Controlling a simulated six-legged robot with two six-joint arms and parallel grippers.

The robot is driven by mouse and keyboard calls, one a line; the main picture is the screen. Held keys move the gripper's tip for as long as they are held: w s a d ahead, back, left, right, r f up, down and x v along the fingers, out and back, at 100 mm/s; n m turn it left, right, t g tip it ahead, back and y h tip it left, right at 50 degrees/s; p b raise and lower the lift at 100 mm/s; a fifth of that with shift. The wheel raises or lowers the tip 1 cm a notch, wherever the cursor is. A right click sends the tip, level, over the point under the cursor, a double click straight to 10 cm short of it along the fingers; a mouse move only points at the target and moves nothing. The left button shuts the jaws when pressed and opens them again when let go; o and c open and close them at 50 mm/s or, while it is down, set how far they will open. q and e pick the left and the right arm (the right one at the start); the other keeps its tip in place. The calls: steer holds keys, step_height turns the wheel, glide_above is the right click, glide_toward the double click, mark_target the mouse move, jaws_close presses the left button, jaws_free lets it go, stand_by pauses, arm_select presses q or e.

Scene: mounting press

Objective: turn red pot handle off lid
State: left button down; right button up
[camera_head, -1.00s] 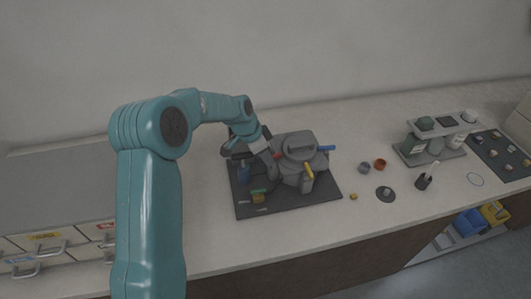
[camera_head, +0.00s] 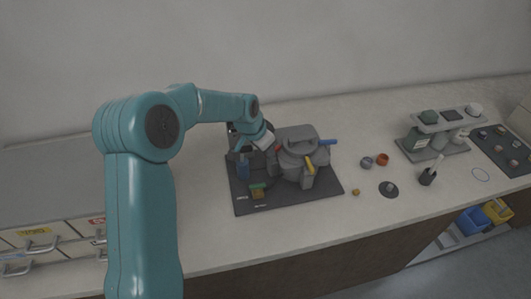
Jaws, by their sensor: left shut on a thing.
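The grey mounting press (camera_head: 302,158) stands on a dark mat (camera_head: 240,207) on the counter. Its round grey lid carries a yellow handle (camera_head: 310,165) at the front and a blue handle (camera_head: 328,142) at the right. A small part of the red handle (camera_head: 278,149) shows at the lid's left side. My left gripper (camera_head: 271,147) is at that red handle and shut on it; the fingertips hide most of it. My right gripper is not in view.
Drawers (camera_head: 40,246) are at left.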

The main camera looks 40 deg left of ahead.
arm_select(q)
steer(key=shift+w+d+r+n+g+y+b, duration=0.15)
steer(key=shift+d+n+y+b, duration=0.45)
steer(key=shift+n+b, duration=1.4)
steer(key=shift+w+d+f+n+g+y+b, duration=0.2)
steer(key=shift+n+y+b, duration=0.65)
steer(key=shift+n+b, duration=1.15)
steer(key=shift+w+d+r+n+g+y+b, duration=0.1)
steer(key=shift+d+r+n+g+y+b, duration=0.35)
steer(key=shift+n+b, duration=1.5)
steer(key=shift+f+n+y+p, duration=0.25)
steer(key=shift+n+y+p, duration=0.05)
steer(key=shift+n+y, duration=0.15)
steer(key=c, duration=1.2)
jaws_free()
steer(key=shift+o, duration=0.2)
steer(key=p+v, duration=0.1)
steer(key=v, duration=1.5)
steer(key=shift+s, duration=0.25)
steer(key=shift+a+r, duration=0.1)
